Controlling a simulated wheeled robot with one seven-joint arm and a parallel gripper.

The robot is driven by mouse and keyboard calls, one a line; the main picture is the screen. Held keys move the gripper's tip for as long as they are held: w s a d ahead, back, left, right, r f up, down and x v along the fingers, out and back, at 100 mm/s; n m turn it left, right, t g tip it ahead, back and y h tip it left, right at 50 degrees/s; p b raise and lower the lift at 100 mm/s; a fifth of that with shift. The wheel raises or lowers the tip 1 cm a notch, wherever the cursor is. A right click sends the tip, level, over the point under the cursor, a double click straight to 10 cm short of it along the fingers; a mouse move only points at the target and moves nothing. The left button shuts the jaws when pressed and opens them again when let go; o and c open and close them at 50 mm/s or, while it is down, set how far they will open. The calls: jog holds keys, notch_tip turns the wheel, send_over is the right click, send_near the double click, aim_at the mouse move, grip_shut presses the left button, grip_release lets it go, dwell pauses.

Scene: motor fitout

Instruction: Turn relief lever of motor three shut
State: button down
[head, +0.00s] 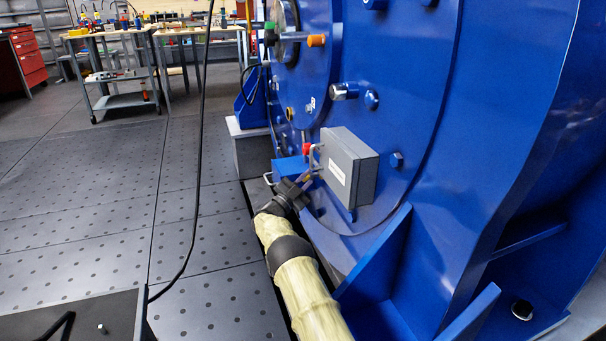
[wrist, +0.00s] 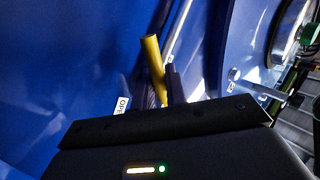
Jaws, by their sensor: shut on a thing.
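The relief lever (wrist: 152,55) shows in the wrist view as a yellow bar rising past my fingers. My gripper (wrist: 168,86) is shut on the lever's lower part; a dark finger lies along its right side. A white label with the letters "OPE" (wrist: 122,105) sits on the blue surface left of the lever, its rest cut off by my gripper body. In the head view my gripper (head: 310,178) reaches in beside the grey box on the big blue motor (head: 420,100). The lever is too small and covered there to make out its angle.
A grey box (head: 349,166) with a white label stands out from the motor close to my gripper. A red-tipped part (head: 307,149) and an orange-tipped part (head: 316,40) stick out above. The tiled floor (head: 110,215) at left is mostly clear.

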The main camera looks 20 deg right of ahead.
jog(key=shift+d+r+m+h, duration=0.15)
jog(key=shift+d+m+h, duration=0.15)
jog(key=shift+m+h, duration=0.1)
jog(key=shift+w, duration=0.1)
jog(key=c, duration=1.5)
grip_release()
jog(key=shift+a, duration=0.15)
jog(key=shift+a, duration=0.1)
jog(key=shift+a, duration=0.35)
jog(key=p+v, duration=0.6)
jog(key=v, duration=1)
jog(key=shift+a, duration=0.35)
jog(key=shift+d, duration=0.1)
